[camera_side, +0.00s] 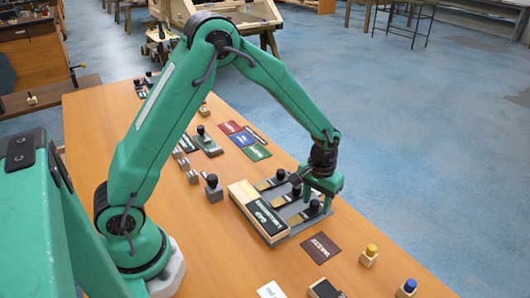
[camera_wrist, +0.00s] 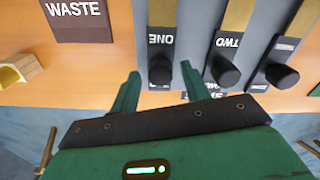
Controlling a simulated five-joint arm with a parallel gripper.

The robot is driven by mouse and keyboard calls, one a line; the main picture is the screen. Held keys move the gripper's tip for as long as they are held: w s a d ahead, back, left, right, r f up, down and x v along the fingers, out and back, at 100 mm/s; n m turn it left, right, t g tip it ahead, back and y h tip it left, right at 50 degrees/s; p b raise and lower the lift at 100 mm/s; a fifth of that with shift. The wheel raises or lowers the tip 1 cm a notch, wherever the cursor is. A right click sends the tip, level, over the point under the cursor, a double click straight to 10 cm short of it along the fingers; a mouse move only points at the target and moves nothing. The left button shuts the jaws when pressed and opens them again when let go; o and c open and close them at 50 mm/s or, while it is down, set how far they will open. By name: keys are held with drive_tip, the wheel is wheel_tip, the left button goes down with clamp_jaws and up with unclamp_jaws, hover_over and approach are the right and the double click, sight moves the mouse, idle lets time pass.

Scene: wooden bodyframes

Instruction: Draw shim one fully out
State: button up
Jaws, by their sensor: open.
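Shim one (camera_wrist: 160,72) has a black knob and a black label plate reading ONE, with a brass strip running away from it in the wrist view. In the side view its knob (camera_side: 314,208) is on the grey holder (camera_side: 290,236), nearest the WASTE card. My gripper (camera_wrist: 158,76) is open, with one green finger on each side of the knob. Contact with the knob cannot be told. In the side view my gripper (camera_side: 321,199) is low over the holder's right end. Shim two (camera_wrist: 227,68) and a third shim (camera_wrist: 280,74) lie alongside to the right.
The dark WASTE card (camera_side: 320,248) lies on the wooden table (camera_side: 225,240) beside the holder. Blocks with yellow (camera_side: 371,249) and blue (camera_side: 409,286) knobs stand near the table's edge. A wooden block with a dark label (camera_side: 266,217) borders the holder.

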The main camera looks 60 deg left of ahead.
sight(316, 202)
drive_tip(key=shift+r, duration=0.15)
wheel_tip(316, 202, up, 7)
drive_tip(key=shift+r, duration=0.3)
idle(0.3)
drive_tip(key=shift+s+a+r, duration=0.1)
drive_tip(key=shift+s+r, duration=0.15)
drive_tip(key=shift+r, duration=0.2)
drive_tip(key=s+a+r+m+t, duration=0.1)
drive_tip(key=s+a+r+t, duration=0.2)
drive_tip(key=s+r, duration=0.7)
drive_tip(key=s+a+r+m+t, duration=0.1)
drive_tip(key=s+r, duration=0.1)
drive_tip(key=s, duration=0.3)
drive_tip(key=s+a+r+m+t, duration=0.1)
drive_tip(key=s+r, duration=0.1)
drive_tip(key=s, duration=0.4)
drive_tip(key=shift+s+a+t, duration=0.3)
